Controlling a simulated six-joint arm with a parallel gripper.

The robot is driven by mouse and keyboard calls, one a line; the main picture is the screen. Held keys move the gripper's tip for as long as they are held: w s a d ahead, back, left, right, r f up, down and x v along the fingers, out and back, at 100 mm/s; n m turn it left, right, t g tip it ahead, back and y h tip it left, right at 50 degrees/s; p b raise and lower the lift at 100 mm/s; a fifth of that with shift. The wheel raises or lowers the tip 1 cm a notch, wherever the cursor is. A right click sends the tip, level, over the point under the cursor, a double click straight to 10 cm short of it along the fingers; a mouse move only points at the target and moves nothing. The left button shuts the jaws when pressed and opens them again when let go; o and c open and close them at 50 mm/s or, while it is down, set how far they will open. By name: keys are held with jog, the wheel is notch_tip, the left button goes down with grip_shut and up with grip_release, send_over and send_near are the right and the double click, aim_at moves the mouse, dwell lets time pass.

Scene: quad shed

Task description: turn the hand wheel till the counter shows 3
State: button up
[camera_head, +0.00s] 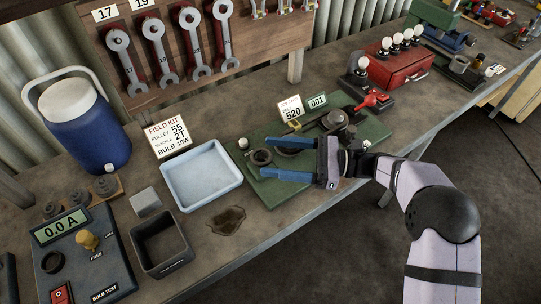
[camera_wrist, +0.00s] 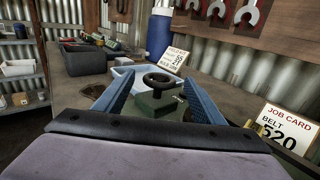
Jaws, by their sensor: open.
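The hand wheel (camera_head: 261,157) is a dark ring at the left end of a green base plate (camera_head: 290,190). It also shows in the wrist view (camera_wrist: 161,80), ahead of and between my blue fingers. My gripper (camera_head: 268,160) is open, with its fingers spread toward the wheel and nothing between them that I can see held. Whether a finger touches the rim cannot be told. A small plate reading 001 (camera_head: 317,101), seemingly the counter, stands at the back of the green base. My gripper hides part of the base.
A pale blue tray (camera_head: 201,209) lies left of the base. A job card reading 520 (camera_head: 291,108) stands behind it. A red-handled device (camera_head: 374,98) stands to the right. A bulb tester (camera_head: 82,262) and an open dark box (camera_head: 160,270) are at the left front.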

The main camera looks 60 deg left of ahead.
jog(key=b+v, duration=0.1)
jog(key=v, duration=0.4)
jog(key=shift+w+d+b, duration=0.2)
jog(key=shift+w+b, duration=0.05)
jog(key=shift+b, duration=0.05)
